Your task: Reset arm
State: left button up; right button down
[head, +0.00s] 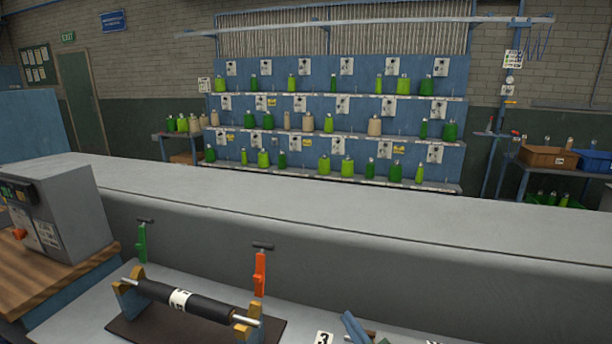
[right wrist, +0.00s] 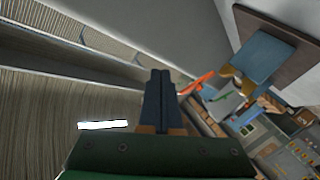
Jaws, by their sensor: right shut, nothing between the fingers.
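My right gripper (head: 347,317) shows only at the bottom edge of the head view, right of the roller stand. Its blue fingers lie together with nothing between them. In the right wrist view the fingers (right wrist: 160,74) are shut side by side in the middle, above the green gripper body. My left gripper is in neither view.
A black roller (head: 212,306) rests on yellow-topped supports on a brown board (head: 146,327). Green (head: 142,243) and orange (head: 260,272) handled tools stand behind it. A grey box (head: 75,218) is at left. A long grey ledge (head: 330,213) crosses behind; bottle shelves (head: 335,133) stand beyond.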

jog(key=s+d+f+m+g+h, duration=0.25)
jog(key=s+f+g, duration=0.2)
jog(key=s, duration=0.45)
jog(key=s+d+f+m+g+h, duration=0.1)
jog(key=s+d+f+m+g, duration=0.3)
jog(key=s, duration=0.6)
jog(key=s+d+f+m+g+h, duration=0.1)
jog(key=s+f+m+g+h, duration=0.15)
jog(key=s+f, duration=0.45)
jog(key=s+f+n+g, duration=0.1)
jog(key=s+f+g, duration=0.35)
jog(key=f, duration=1.15)
jog(key=s+d+f, duration=0.2)
jog(key=s+f, duration=0.7)
jog(key=s, duration=0.4)
jog(key=shift+t+y, duration=0.3)
jog(key=shift+t, duration=0.05)
jog(key=shift+s, duration=0.1)
